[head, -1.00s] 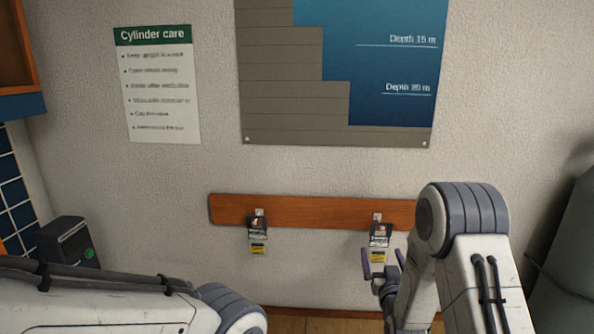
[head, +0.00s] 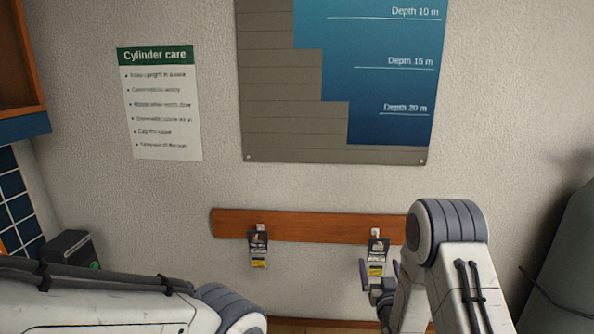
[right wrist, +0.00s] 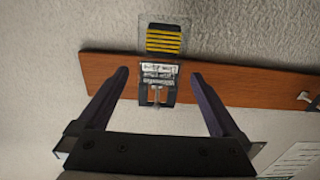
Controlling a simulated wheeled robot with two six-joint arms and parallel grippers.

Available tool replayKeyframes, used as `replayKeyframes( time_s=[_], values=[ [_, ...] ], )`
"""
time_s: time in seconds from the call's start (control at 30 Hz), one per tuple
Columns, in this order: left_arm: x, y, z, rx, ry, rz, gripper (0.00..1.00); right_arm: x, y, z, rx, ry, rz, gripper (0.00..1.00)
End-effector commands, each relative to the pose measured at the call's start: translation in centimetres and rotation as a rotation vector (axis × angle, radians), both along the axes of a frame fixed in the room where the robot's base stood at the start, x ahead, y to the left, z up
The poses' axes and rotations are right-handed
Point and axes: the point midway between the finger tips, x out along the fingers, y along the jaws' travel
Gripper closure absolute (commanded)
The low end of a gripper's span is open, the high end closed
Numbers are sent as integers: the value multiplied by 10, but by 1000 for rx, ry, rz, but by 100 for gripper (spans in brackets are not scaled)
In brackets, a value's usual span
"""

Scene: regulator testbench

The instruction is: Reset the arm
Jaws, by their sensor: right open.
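My right gripper (head: 378,276) is open in the head view, just below and in front of the right hanging package (head: 377,252). In the right wrist view its two purple fingers (right wrist: 160,103) stand apart, with the black package with a yellow striped label (right wrist: 163,42) seen between and beyond them. I cannot tell whether the fingers touch it. My right arm (head: 440,265) comes up at the right of the head view. My left arm (head: 100,300) crosses the lower left, and its gripper is out of view.
A wooden rail (head: 315,227) on the wall carries another package (head: 258,250) on its left hook. A Cylinder care sign (head: 160,105) and a depth chart (head: 285,110) hang above. A dark box (head: 68,250) stands at left, and a grey cylinder (head: 565,255) at right.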

Motion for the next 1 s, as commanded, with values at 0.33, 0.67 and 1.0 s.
replayKeyframes(
  time_s=[0.33, 0.67, 1.0],
  values=[
    [0, 0, -45, 0, 0, 3, 0, -48, 17, -44, -1, 2, 32, 0],
    [0, 0, -78, 0, 0, 5, 0, -78, 33, -79, 0, 0, 68, 0],
    [0, 0, -83, -1, 0, 6, 0, -85, 36, -84, 0, -1, 77, 0]
  ],
)
